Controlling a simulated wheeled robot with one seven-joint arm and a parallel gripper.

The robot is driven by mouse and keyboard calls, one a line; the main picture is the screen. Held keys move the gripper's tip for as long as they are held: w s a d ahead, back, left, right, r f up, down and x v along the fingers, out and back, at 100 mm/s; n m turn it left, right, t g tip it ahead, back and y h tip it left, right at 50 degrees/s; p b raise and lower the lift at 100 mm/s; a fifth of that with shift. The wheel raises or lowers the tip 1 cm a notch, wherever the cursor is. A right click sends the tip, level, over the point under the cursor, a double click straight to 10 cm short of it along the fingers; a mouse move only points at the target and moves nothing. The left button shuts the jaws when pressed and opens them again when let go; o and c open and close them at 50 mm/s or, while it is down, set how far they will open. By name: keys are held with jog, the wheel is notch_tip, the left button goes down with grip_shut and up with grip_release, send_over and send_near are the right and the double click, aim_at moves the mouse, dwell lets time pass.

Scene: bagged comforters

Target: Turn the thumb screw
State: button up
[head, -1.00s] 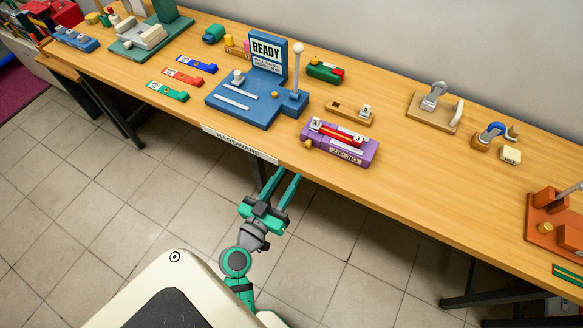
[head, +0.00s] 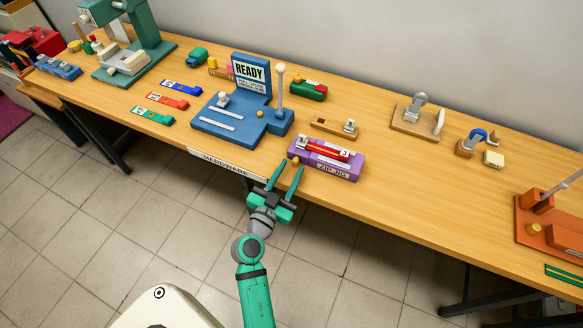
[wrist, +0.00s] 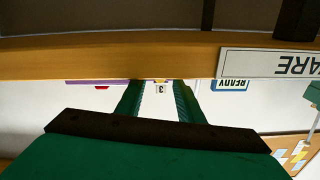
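A purple jig (head: 325,167) labelled ZIP JIG lies near the table's front edge, with a red piece (head: 322,149) on top. A small yellow-orange knob (head: 295,160), which looks like the thumb screw, sticks out at its left front. My gripper (head: 287,172) is just in front of the table edge, below and close to this knob. Its two green fingers are apart with nothing between them. In the wrist view, the fingers (wrist: 159,100) point at the table edge, and a small yellow bit (wrist: 160,80) shows between their tips. Contact cannot be seen.
The wooden table (head: 425,190) has a front edge with a HARDWARE label (head: 227,163) left of my gripper. A blue stand (head: 235,125) with a READY sign is behind left. Another round knob (head: 534,229) is on the orange fixture at far right. Table right of the jig is clear.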

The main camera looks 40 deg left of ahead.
jog(key=shift+w+a, duration=0.15)
jog(key=shift+w, duration=0.55)
jog(key=shift+c, duration=0.7)
grip_shut()
jog(key=shift+n, duration=2.2)
jog(key=shift+o, duration=0.7)
grip_release()
jog(key=v, duration=1)
jog(key=shift+s, duration=0.35)
